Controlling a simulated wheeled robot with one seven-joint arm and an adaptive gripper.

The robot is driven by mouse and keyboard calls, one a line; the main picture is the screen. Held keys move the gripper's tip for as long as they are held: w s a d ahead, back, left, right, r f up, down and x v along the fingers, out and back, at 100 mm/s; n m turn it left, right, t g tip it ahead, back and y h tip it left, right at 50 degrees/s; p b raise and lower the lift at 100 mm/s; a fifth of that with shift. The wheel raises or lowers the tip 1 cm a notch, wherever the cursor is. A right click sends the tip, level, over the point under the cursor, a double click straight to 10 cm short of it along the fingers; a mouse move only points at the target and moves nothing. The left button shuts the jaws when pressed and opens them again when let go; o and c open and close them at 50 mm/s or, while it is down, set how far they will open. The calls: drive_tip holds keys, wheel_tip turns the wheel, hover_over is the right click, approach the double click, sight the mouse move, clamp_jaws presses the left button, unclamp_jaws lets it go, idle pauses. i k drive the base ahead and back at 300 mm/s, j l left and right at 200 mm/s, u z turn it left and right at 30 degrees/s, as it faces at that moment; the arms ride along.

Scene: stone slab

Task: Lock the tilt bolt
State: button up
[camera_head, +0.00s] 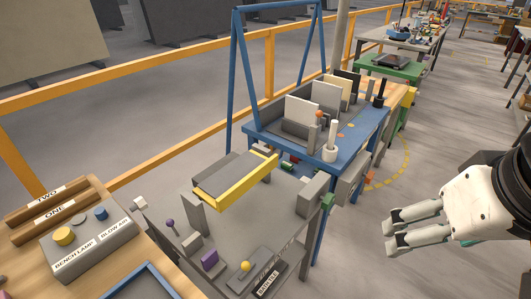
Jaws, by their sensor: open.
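A small grey plate (262,264) with a yellow knob (246,266) lies on the grey slab (228,235) at the lower middle. A dark label (268,284) stands at its front; its small lettering is hard to read, so I cannot tell for certain that this is the tilt bolt, nor whether it is locked. My gripper (389,229) is at the right, over the floor, its two fingers pointing left and apart with nothing between them. It is well clear of the knob, to its right.
A yellow-edged tray (237,184) is raised above the slab. A blue-framed bench (374,127) stands behind. A switch box (85,240) sits at left. Floor around my gripper is free.

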sight(246, 266)
drive_tip(key=u, duration=0.6)
drive_tip(key=i+u, duration=0.2)
drive_tip(key=k+l, duration=0.15)
drive_tip(key=l, duration=0.2)
drive_tip(key=k+l+z, duration=0.1)
drive_tip(key=l, duration=0.25)
drive_tip(key=k, duration=0.1)
